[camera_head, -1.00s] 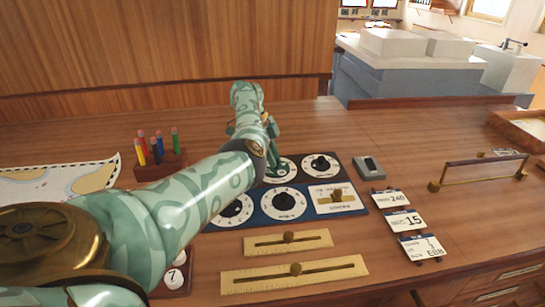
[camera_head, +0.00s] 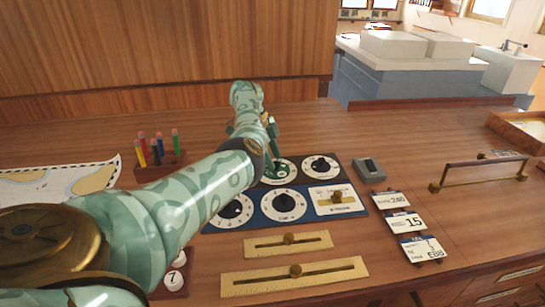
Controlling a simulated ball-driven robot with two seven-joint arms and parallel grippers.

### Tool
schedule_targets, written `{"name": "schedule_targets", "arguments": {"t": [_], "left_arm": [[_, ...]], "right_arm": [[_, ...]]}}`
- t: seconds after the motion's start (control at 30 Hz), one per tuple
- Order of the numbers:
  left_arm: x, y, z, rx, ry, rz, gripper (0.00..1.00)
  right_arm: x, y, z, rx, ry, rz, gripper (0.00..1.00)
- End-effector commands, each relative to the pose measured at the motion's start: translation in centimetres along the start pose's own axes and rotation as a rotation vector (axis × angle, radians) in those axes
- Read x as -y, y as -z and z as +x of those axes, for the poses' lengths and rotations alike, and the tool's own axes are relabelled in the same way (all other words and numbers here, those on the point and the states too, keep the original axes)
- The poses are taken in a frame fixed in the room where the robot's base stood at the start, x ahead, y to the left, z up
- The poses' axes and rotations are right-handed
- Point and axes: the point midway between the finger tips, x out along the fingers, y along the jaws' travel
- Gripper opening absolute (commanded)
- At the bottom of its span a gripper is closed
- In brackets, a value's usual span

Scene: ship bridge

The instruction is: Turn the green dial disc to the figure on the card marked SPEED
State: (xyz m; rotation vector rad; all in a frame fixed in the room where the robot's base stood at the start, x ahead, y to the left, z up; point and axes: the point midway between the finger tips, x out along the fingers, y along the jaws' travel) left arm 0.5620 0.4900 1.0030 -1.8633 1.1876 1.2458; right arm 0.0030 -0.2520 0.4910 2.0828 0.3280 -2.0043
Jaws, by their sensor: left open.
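The green dial disc (camera_head: 283,175) sits in a white ring on the dark panel at the middle of the counter, partly hidden by my left gripper. My left gripper (camera_head: 272,153) reaches in from the left, open, with its fingers over the back left part of that dial; I cannot tell whether they touch it. Several cards lie to the right: one showing 240 (camera_head: 391,200), one showing 15 (camera_head: 406,223), and a lower one (camera_head: 420,249). Their small headings are too blurred to read, SPEED included. My right gripper is out of view.
Black dials (camera_head: 320,166) (camera_head: 285,203) surround the green one. Brass slider plates (camera_head: 294,279) lie in front. A pencil block (camera_head: 160,164) and a chart (camera_head: 50,178) are left. A small grey box (camera_head: 369,169) and a brass-ended rail (camera_head: 480,172) are right.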

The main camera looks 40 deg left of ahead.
Motion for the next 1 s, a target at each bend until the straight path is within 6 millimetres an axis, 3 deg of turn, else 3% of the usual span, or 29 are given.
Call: {"name": "schedule_targets", "arguments": {"t": [0.17,0.4,0.6,0.8,1.0], "left_arm": [[0.1,0.1,-3.7,0.000,0.006,0.000,0.43],[0.1,0.1,-10.3,-0.002,0.006,-0.001,0.43],[0.1,0.0,-14.3,0.000,0.004,0.000,0.43],[0.0,0.0,-15.9,0.001,0.002,0.000,0.43],[0.0,0.0,-16.0,0.001,0.001,0.000,0.43]], "right_arm": [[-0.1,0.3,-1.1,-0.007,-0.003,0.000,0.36],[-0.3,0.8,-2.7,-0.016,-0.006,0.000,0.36],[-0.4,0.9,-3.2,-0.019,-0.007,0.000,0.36],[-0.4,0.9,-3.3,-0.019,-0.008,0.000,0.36],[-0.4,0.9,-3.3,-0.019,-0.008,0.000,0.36]]}}
